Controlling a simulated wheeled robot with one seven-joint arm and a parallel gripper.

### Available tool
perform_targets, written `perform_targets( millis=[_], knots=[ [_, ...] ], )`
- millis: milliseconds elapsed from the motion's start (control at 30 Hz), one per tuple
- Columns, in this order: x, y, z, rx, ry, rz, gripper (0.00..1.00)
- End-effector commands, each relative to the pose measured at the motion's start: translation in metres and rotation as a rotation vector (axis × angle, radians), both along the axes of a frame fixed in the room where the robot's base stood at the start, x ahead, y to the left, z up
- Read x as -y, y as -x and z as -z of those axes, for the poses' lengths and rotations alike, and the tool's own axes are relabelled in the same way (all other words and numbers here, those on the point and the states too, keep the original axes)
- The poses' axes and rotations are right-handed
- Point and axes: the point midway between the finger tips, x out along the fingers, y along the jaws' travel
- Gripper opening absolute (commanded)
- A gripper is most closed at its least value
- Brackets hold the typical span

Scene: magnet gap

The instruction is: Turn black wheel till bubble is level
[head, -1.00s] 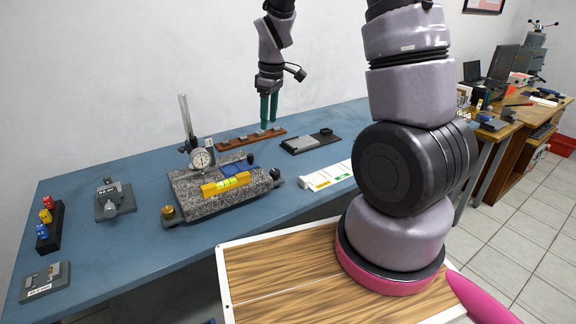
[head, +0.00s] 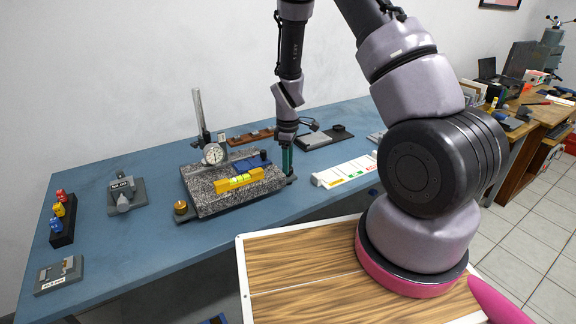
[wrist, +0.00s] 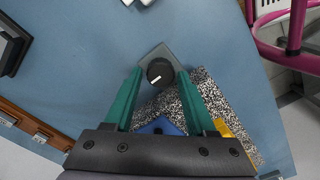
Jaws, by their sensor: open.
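The black wheel (wrist: 160,72) with a white mark sits on a grey corner bracket of the speckled granite plate (head: 210,200). In the head view the wheel (head: 291,179) is small at the plate's right corner. The yellow spirit level (head: 239,180) lies on the plate; its vial shows yellow-green, but the bubble is too small to place. My gripper (wrist: 161,70) is open, its green fingers on either side of the wheel in the wrist view. In the head view my gripper (head: 287,162) points down at that corner; whether the fingers touch the wheel cannot be told.
A dial gauge (head: 213,154) on a post stands at the plate's back. A blue object (head: 252,163) lies behind the level. A brass knob (head: 181,208) is at the left corner. A white card strip (head: 346,172) lies to the right. Blue table (head: 130,235) is free in front left.

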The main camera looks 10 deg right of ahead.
Motion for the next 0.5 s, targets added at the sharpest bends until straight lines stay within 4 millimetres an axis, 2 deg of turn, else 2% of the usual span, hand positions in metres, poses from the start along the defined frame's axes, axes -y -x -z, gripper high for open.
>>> perform_targets(
  millis=[133, 400, 467, 500],
  knots=[
    [-0.0001, 0.0002, 0.0094, -0.001, 0.0, 0.001, 0.56],
    [-0.0001, -0.0001, 0.0105, 0.0, -0.001, 0.001, 0.56],
    [-0.0001, -0.0001, 0.0104, 0.0, -0.001, 0.001, 0.37],
    [-0.0001, -0.0001, 0.0104, 0.0, 0.0, 0.001, 0.22]
  ],
)
